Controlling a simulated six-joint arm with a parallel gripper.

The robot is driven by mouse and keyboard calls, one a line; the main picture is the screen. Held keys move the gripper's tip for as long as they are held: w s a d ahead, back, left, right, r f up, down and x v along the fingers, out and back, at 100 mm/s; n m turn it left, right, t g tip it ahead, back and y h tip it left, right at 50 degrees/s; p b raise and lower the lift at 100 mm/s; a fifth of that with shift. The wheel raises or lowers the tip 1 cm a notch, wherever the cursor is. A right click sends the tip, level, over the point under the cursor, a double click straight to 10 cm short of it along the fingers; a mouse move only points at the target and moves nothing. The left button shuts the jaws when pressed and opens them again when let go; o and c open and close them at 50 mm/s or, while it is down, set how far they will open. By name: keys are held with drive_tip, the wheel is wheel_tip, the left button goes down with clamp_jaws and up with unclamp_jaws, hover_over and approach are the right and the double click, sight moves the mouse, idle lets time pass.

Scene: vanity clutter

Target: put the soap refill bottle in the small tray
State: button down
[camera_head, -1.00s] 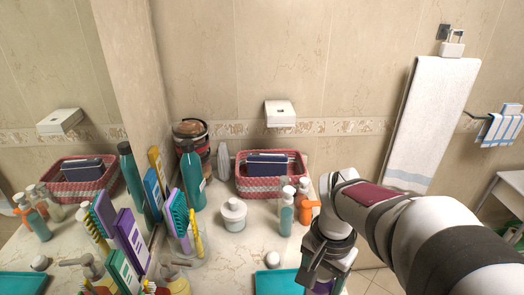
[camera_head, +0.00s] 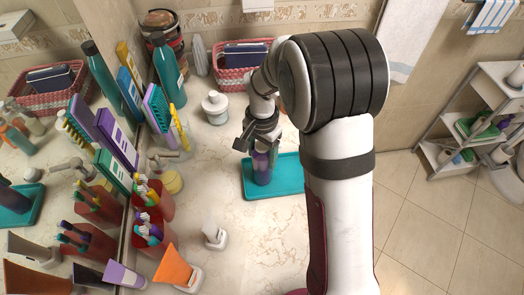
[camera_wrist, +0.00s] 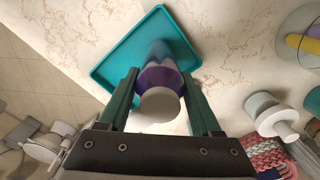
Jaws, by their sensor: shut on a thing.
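The soap refill bottle (camera_head: 262,168) is purple, with a whitish cap that shows in the wrist view (camera_wrist: 158,104). My gripper (camera_head: 262,150) is shut on the bottle's upper part, one dark green finger on each side. The bottle is about upright over the left part of the small teal tray (camera_head: 288,178), inside its outline in both views. The tray lies flat on the marble counter and also shows in the wrist view (camera_wrist: 112,68). I cannot tell whether the bottle's base touches the tray floor. The arm hides part of the tray's right side.
A white lidded jar (camera_head: 215,107) stands behind and left of the tray. A red woven basket (camera_head: 232,78) is farther back. Red cups with brushes (camera_head: 152,200) and a small white bottle (camera_head: 214,235) stand at left. Bare counter lies in front of the tray.

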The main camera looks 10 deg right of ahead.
drive_tip(key=shift+f, duration=0.1)
drive_tip(key=shift+c, duration=0.4)
unclamp_jaws()
wheel_tip(320, 180, up, 12)
drive_tip(key=shift+r, duration=0.2)
drive_tip(key=s+n+y, duration=0.1)
drive_tip(key=s+n, duration=0.2)
drive_tip(key=s, duration=2.3)
drive_tip(key=shift+y, duration=0.4)
